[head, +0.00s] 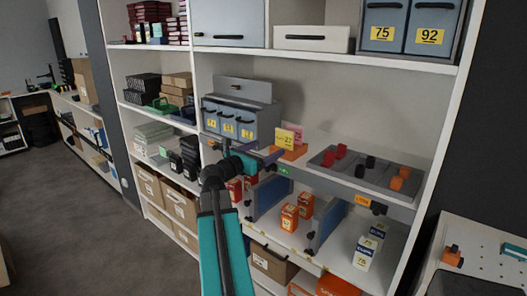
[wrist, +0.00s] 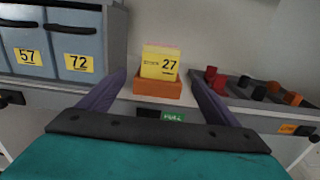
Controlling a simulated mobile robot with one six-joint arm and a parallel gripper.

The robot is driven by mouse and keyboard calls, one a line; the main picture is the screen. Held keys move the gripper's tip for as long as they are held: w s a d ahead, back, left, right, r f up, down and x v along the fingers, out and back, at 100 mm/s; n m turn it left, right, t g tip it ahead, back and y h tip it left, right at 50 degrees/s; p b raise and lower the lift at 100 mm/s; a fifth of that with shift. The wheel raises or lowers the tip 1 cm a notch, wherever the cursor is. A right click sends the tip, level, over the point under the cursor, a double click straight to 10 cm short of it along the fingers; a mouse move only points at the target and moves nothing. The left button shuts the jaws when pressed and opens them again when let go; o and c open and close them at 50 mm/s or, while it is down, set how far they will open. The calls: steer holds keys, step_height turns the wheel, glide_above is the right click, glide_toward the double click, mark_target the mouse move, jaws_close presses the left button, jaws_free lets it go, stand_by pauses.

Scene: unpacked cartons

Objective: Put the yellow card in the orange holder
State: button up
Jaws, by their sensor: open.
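The yellow card (wrist: 160,63), marked 27, stands upright in the orange holder (wrist: 158,88) on the shelf; its lower edge is hidden behind the holder's front. A pink card's top edge (wrist: 162,45) shows just behind it. In the head view the yellow card (head: 285,138) and the pink card (head: 294,129) rise above the orange holder (head: 293,153). My gripper (head: 274,156) is open and empty in front of the holder. In the wrist view its purple fingers (wrist: 158,78) are spread on either side of the holder and card, apparently not touching them.
Grey-blue drawers (wrist: 58,42) stand close on the left. A grey tray (head: 360,176) with red, black and orange pieces lies on the right. Boxes (head: 290,217) and blue dividers (head: 268,197) fill the shelf below. A green label (wrist: 173,116) sits on the shelf edge.

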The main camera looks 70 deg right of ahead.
steer(key=w+a+f+m+t+y, duration=0.1)
steer(key=w+a+f, duration=0.25)
steer(key=f, duration=0.35)
steer(key=w+a+f+m+t+y, duration=0.1)
steer(key=w+a+f+y, duration=0.2)
steer(key=f, duration=0.4)
steer(key=w+a+f+m+t, duration=0.1)
steer(key=w+a+f, duration=0.2)
steer(key=w+f, duration=0.35)
steer(key=w+a+f+m+y, duration=0.2)
steer(key=a+f+y, duration=0.1)
steer(key=a+f, duration=0.7)
steer(key=w+a+f+m+y, duration=0.1)
steer(key=a+f+y, duration=0.1)
steer(key=a+f, duration=0.9)
steer(key=s+a+f+m+g+y, duration=0.1)
steer(key=s+a+f+m+y, duration=0.3)
steer(key=a+f, duration=0.85)
steer(key=s+a+f+m+g+y, duration=0.1)
steer(key=s+a+f+m+y, duration=0.1)
steer(key=s+a+f, duration=1.05)
steer(key=s+a+f+m+g+y, duration=0.1)
steer(key=s+a+m+g+y, duration=0.1)
steer(key=a, duration=1.1)
steer(key=shift+s+a+f+m, duration=0.15)
steer(key=shift+s+f+m, duration=0.3)
steer(key=shift+s, duration=0.5)
